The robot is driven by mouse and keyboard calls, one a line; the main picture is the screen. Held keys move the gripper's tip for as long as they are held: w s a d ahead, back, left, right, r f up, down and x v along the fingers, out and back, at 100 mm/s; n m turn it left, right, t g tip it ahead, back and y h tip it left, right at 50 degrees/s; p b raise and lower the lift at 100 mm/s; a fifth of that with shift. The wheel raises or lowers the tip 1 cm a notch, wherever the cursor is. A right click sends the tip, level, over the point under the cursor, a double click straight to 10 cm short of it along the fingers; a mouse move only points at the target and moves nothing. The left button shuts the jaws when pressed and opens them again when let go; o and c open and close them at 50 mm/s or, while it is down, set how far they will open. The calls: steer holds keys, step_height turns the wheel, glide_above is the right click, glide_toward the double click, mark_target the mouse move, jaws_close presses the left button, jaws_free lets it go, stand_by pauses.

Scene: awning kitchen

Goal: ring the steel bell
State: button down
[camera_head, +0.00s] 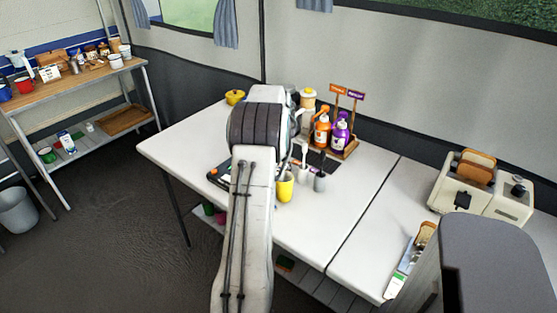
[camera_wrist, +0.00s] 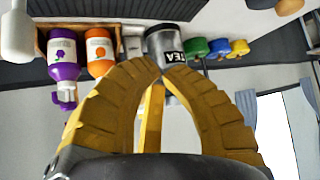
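I cannot make out a steel bell for certain in either view. A small grey object (camera_head: 320,183) with a narrow top stands on the white table, right of a yellow cup (camera_head: 285,188); I cannot tell what it is. In the wrist view the two yellow fingers of my gripper (camera_wrist: 162,71) curve in until their tips nearly meet. I see nothing held between the tips. A tin marked TEA (camera_wrist: 172,45) shows just beyond them, upside down.
A purple bottle (camera_head: 341,132) and an orange bottle (camera_head: 322,131) stand in a wooden rack at the table's back. A toaster (camera_head: 466,180) is at the right. A yellow pot (camera_head: 235,97) sits near the back left. The table's left end (camera_head: 180,140) is clear.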

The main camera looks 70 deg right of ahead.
steer(key=shift+f, duration=0.15)
steer(key=shift+f+b, duration=1.85)
steer(key=shift+f, duration=1.7)
steer(key=shift+f+b, duration=0.75)
steer(key=shift+b, duration=0.2)
steer(key=c, duration=1.9)
jaws_free()
jaws_close()
steer(key=shift+f+b, duration=0.85)
steer(key=shift+r, duration=0.15)
steer(key=shift+r+p, duration=0.55)
steer(key=shift+r, duration=0.2)
